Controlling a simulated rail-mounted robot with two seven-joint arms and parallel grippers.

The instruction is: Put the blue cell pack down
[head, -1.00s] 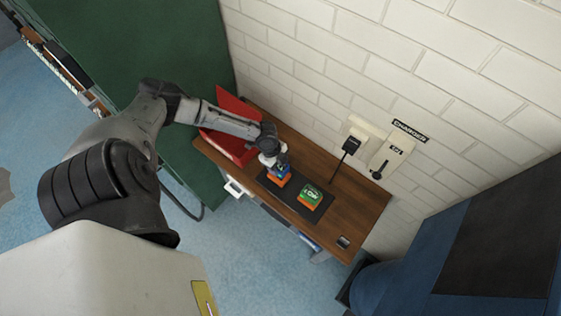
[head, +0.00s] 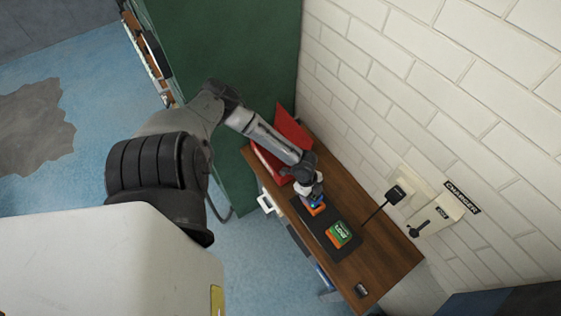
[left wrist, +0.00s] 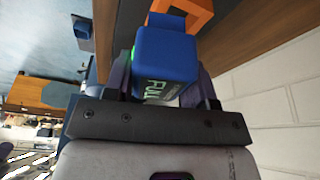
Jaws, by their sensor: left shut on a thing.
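The blue cell pack (head: 317,203) is at the far end of the dark mat (head: 309,223) on the wooden bench, with an orange part below it. My left gripper (head: 313,191) comes down on it from above and is shut on it. In the left wrist view the blue pack (left wrist: 167,58) sits between the two fingers, a "FULL" label on its side and an orange loop-shaped part (left wrist: 188,12) beyond it. Whether the pack rests on the mat or just above it cannot be told. My right gripper is not in view.
A green pack with orange (head: 339,234) stands on the mat nearby. A red open box (head: 275,160) is at the bench's far end, beside a green cabinet (head: 235,60). A charger with cord (head: 397,192) is on the brick wall. A small dark object (head: 361,290) lies at the near end.

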